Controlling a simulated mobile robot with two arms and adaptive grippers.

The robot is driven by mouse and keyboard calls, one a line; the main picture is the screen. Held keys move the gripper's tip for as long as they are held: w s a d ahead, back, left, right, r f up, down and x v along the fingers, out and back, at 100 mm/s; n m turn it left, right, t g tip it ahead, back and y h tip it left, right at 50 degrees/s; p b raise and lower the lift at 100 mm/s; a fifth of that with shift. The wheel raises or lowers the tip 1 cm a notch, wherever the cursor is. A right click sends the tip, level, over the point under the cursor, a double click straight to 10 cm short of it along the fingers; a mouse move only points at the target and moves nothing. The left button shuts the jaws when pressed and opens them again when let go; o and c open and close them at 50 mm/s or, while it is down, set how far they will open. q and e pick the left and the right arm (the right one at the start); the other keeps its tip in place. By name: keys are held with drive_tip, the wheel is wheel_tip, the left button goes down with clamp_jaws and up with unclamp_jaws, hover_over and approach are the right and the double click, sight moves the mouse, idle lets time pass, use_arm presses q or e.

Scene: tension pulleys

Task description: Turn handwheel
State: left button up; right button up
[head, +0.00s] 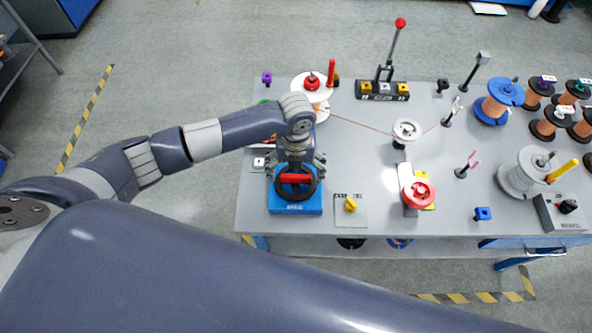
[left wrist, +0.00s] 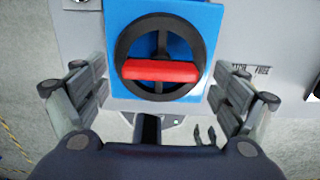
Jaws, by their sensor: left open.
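The handwheel (head: 309,193) is a black ring with a red bar across it, mounted on a blue base (head: 290,209) at the table's left front. In the left wrist view the handwheel (left wrist: 201,45) lies ahead, its red bar (left wrist: 160,70) running nearly level across the ring. My left gripper (head: 299,168) is over the handwheel, pointing down. In the left wrist view its fingers (left wrist: 160,92) are spread wide, one to each side of the wheel, with nothing between them that they touch. My right gripper is not in view.
A yellow knob (head: 350,204) on a grey plate stands right of the blue base. A red pulley (head: 418,192), a white pulley (head: 407,130) and a red-topped lever (head: 397,45) stand farther off. Several spools (head: 500,100) crowd the table's right. The table's front edge is close.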

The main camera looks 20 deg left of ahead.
use_arm(q)
drive_tip(key=shift+f, duration=0.55)
drive_tip(key=c, duration=1.1)
drive_tip(key=shift+o, duration=0.2)
drive_tip(key=m+b, duration=0.2)
drive_tip(key=shift+f+m+b, duration=0.2)
drive_tip(key=shift+m+b, duration=0.2)
drive_tip(key=m+b, duration=0.9)
drive_tip(key=b, duration=0.1)
drive_tip(key=shift+f+m, duration=0.1)
drive_tip(key=shift+m, duration=0.2)
drive_tip(key=shift+r+m+b, duration=0.2)
drive_tip(key=shift+m+b, duration=1)
drive_tip(key=shift+b, duration=0.3)
drive_tip(key=shift+s, duration=0.1)
